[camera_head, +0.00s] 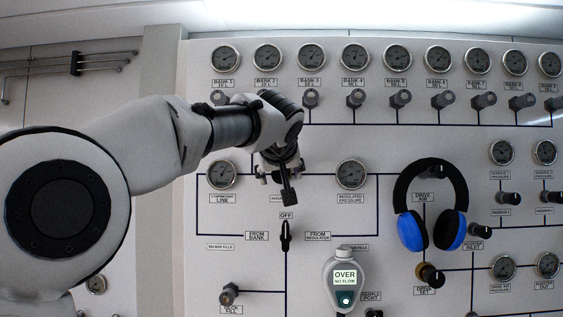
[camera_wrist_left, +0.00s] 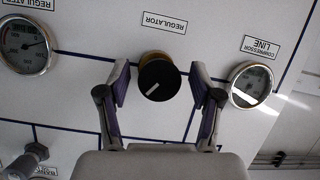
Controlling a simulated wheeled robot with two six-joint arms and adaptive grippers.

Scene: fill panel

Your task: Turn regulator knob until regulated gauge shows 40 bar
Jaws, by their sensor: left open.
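The regulator knob (camera_wrist_left: 158,80) is black with a brass collar and a pale pointer mark. It sits between the fingers of my left gripper (camera_wrist_left: 158,84) in the left wrist view, with a gap on each side. The gripper is open. In the head view my left gripper (camera_head: 282,183) is in front of the panel and hides the knob. The regulated pressure gauge (camera_head: 351,174) is right of the gripper. It also shows at the upper left of the left wrist view (camera_wrist_left: 27,45); its reading is too small to tell. My right gripper is not in view.
The compressor line gauge (camera_head: 221,174) is left of my gripper. A black selector handle (camera_head: 286,237) is below, at OFF. Blue and black ear defenders (camera_head: 430,205) hang at the right. A grey handheld meter (camera_head: 345,282) sits below. Several bank gauges and valves line the top.

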